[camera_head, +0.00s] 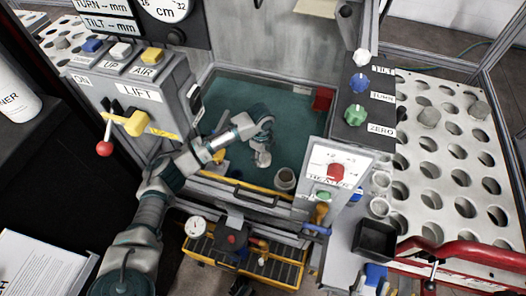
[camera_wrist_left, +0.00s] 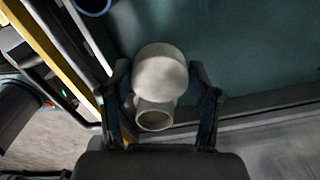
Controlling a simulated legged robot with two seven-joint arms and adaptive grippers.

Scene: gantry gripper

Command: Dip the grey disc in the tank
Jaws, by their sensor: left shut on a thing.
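My left gripper (camera_wrist_left: 162,88) is shut on a pale grey rounded piece (camera_wrist_left: 160,72), taken as the grey disc, in the left wrist view. A short ring-like opening (camera_wrist_left: 154,119) shows at its near side, between the two fingers. In the head view my left arm reaches over the console into the tank (camera_head: 228,98), with teal inside. The jaws and the disc are hard to make out there behind the arm. How high the disc is over the teal surface cannot be told. My right gripper does not show.
A lift console (camera_head: 135,95) with a red-knobbed lever stands left of the tank. A heater box (camera_head: 335,172) and a knob panel (camera_head: 362,115) stand to its right. A holed rack (camera_head: 440,165) holds grey pieces at right.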

